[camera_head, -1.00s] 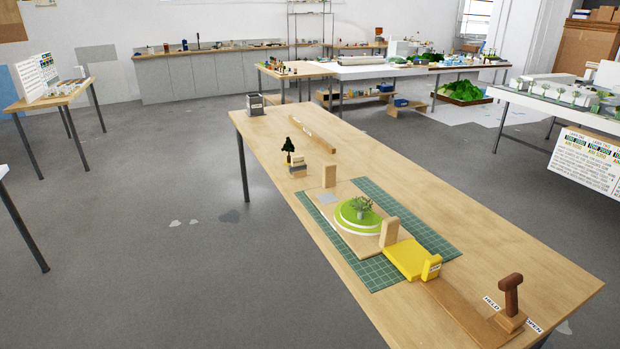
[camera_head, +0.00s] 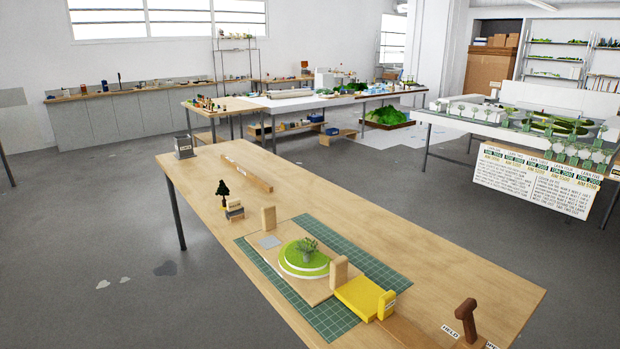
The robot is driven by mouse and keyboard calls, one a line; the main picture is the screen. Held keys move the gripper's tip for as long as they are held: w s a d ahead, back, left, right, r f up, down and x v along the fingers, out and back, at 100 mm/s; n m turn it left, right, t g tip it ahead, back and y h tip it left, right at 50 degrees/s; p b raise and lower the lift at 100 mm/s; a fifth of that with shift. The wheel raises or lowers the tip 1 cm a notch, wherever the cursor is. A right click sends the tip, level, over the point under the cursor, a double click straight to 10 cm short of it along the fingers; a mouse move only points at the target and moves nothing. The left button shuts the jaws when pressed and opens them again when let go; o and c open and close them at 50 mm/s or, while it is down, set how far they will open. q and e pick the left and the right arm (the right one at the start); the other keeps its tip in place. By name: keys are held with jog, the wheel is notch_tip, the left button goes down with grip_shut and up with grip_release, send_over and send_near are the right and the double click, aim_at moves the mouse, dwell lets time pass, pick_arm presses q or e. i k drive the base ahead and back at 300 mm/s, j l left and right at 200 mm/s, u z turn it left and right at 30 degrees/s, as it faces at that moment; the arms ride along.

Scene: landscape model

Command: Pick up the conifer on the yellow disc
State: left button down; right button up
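A small dark green conifer (camera_head: 222,188) stands upright toward the left edge of the long wooden table (camera_head: 430,255). It is beside a small wood-and-grey block (camera_head: 235,210). Its foot is too small to tell whether a yellow disc is under it. A lighter, bushy tree (camera_head: 308,246) stands on a round green stepped mound (camera_head: 290,265) in the middle of the table. Neither of my grippers is in view.
The mound's board lies on a green cutting mat (camera_head: 335,328), with upright wooden blocks (camera_head: 268,218) and a yellow platform (camera_head: 360,293). A brown lever (camera_head: 466,318) stands at the near right.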

aim_at(223, 191)
jog(key=i+j+z, duration=0.25)
jog(key=i+j, duration=0.15)
jog(key=j, duration=0.25)
jog(key=i+j+z, duration=0.1)
jog(key=j, duration=0.25)
jog(key=i+j+z, duration=0.15)
jog(key=i+j, duration=0.15)
jog(key=i+j+z, duration=0.1)
jog(key=j, duration=0.4)
